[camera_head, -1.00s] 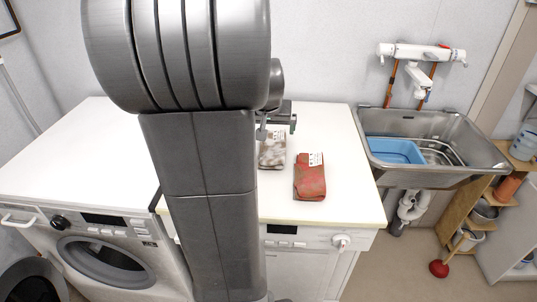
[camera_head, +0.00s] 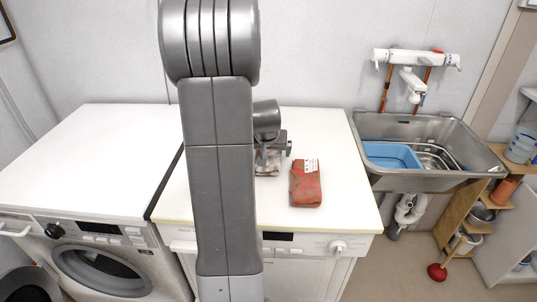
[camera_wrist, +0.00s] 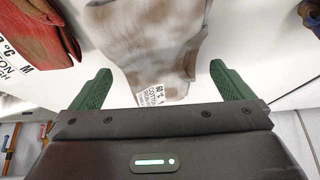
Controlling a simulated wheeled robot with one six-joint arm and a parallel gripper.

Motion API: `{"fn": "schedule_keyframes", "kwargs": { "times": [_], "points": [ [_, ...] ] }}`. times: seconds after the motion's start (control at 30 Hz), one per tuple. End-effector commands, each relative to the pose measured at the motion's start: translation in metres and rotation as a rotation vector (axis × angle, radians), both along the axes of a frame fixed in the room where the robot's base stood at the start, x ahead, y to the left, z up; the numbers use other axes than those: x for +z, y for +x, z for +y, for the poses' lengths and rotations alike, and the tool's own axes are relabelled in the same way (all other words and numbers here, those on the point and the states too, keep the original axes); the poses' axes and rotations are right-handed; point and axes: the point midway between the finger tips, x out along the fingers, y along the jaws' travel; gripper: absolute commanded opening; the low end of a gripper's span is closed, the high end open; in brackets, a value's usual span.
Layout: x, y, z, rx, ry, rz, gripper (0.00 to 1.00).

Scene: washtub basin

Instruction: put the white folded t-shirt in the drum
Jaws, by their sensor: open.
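The white folded t-shirt seems to be the pale cloth with brown stains and a care label (camera_wrist: 160,45) in the wrist view. It lies on the white worktop, and its label end is between my gripper's fingers (camera_wrist: 165,85). The fingers are apart and not closed on it. In the head view my gripper (camera_head: 271,150) is over this cloth (camera_head: 268,168) and hides much of it. The drum seems to be in the front-loading machine (camera_head: 100,271) at lower left; I cannot tell whether its round door is open.
A red folded garment (camera_head: 306,184) with a label lies close to the right of the cloth. A steel sink (camera_head: 440,128) with a blue basin (camera_head: 392,155) stands at right. A dark blue item (camera_wrist: 311,16) shows at the wrist view's edge. The left worktop is clear.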

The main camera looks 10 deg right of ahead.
Motion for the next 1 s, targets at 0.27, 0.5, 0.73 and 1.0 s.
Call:
{"fn": "schedule_keyframes", "kwargs": {
  "times": [0.27, 0.5, 0.73, 1.0],
  "points": [
    [-0.007, 0.004, -0.001, 0.0, -0.001, -0.002, 1.0],
    [-0.006, 0.004, -0.001, 0.0, 0.0, -0.001, 0.69],
    [-0.006, 0.004, -0.001, 0.0, -0.001, -0.002, 0.46],
    [0.015, 0.005, -0.001, 0.001, -0.002, -0.007, 0.46]
  ]
}}
